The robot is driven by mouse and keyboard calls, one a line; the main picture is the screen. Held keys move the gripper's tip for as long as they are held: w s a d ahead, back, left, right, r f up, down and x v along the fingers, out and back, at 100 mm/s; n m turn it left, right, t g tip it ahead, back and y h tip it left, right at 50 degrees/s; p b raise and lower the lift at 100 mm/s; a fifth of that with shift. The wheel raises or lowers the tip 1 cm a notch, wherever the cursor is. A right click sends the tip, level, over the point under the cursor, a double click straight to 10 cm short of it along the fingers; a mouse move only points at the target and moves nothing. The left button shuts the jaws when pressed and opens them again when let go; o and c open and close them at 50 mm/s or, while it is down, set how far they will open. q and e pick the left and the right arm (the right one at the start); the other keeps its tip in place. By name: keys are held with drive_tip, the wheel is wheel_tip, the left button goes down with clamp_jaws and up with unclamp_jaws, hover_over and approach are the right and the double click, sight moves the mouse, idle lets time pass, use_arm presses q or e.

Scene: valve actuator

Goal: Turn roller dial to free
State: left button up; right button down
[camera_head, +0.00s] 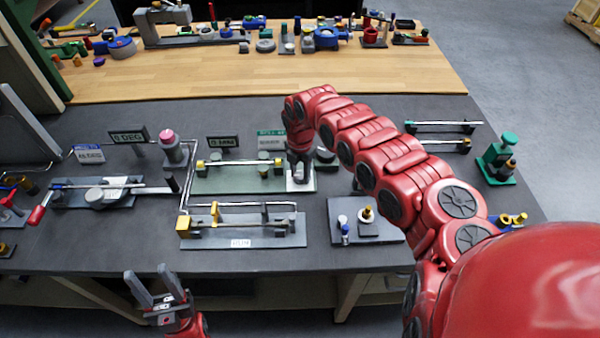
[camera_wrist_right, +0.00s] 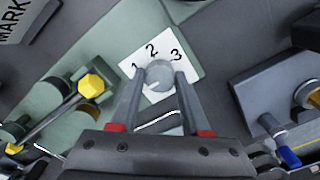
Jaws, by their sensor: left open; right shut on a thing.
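A round grey dial knob (camera_wrist_right: 159,74) sits in front of a white plate (camera_wrist_right: 188,61) marked 1, 2, 3 in the right wrist view. My right gripper (camera_wrist_right: 160,88) has its two fingers on either side of the knob, shut on it. In the head view my right gripper (camera_head: 299,170) reaches down to the white plate (camera_head: 301,184) at the right end of a green base; the gripper hides the knob there. No "free" mark can be read. My left gripper (camera_head: 147,277) is open and empty, in front of the table's near edge.
The green base (camera_head: 232,184) carries a rod with yellow ends (camera_head: 238,162). Beside it stand a grey plate with a brass knob (camera_head: 367,213) and a pink-topped post (camera_head: 168,139). A grey fixture with a yellow lever (camera_head: 215,212) lies in front. My right arm covers the table's right part.

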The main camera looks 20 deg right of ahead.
sight(300, 175)
drive_tip(key=shift+c, duration=1.9)
unclamp_jaws()
drive_tip(key=shift+r, duration=0.15)
drive_tip(key=shift+w+r, duration=0.15)
drive_tip(key=shift+r, duration=0.2)
wheel_tip(300, 175, up, 16)
drive_tip(key=b, duration=0.5)
drive_tip(key=shift+r, duration=0.25)
drive_tip(key=shift+f, duration=0.1)
